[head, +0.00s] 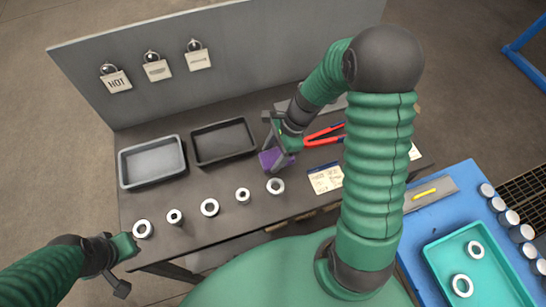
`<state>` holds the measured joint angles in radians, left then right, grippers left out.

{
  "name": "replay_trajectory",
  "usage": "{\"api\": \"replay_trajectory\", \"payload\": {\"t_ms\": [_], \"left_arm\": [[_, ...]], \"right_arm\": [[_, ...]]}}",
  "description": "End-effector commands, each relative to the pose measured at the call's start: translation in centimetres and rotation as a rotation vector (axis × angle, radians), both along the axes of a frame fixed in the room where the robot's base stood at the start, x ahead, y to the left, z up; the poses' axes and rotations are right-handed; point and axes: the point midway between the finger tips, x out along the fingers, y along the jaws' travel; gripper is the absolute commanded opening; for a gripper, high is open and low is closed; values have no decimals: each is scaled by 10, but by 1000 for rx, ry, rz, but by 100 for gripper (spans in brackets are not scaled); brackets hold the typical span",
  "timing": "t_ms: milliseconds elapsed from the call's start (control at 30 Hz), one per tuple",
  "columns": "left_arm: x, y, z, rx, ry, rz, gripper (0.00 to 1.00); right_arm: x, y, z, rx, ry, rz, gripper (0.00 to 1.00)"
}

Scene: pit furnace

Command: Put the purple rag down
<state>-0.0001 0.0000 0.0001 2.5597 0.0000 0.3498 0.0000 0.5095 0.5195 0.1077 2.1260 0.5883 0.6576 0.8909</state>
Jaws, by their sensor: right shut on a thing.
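The purple rag (267,160) is a small folded block at the middle of the dark workbench (190,218), partly hidden by my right gripper. My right gripper (275,152) points down and is shut on the rag, low at the bench top. I cannot tell whether the rag touches the bench. My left gripper (128,265) is off the bench's front left corner, away from the rag. Whether its jaws are open or shut is unclear.
A grey tray (152,184) and a black tray (195,162) stand left of the rag. Several metal rings lie along the bench front, one ring (275,186) close to the rag. Red-handled tongs (324,140) lie right. A blue table (425,238) holds a teal tray (432,262).

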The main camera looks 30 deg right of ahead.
Motion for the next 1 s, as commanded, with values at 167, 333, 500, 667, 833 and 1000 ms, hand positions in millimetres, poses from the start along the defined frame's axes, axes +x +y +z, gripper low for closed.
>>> {"api": "replay_trajectory", "payload": {"t_ms": [167, 333, 500, 667, 833, 1000], "left_arm": [[0, 0, -3, 0, 1, 0, 0], [0, 0, -3, 0, 1, 0, 0], [0, 0, -6, 0, 0, 0, 0], [0, 0, -8, 0, 1, 0, 0], [0, 0, -10, 0, 1, 0, 0], [0, 0, -11, 0, 1, 0, 0]], "right_arm": [[0, -1, -23, 2, 2, -1, 27], [0, -1, -23, 0, 1, 0, 27], [-1, -1, -28, 0, 1, -1, 27], [-1, -1, -34, 0, 5, 0, 27], [-3, 0, -39, 1, 9, 1, 27], [-4, 0, -41, 0, 10, 2, 68]]}}
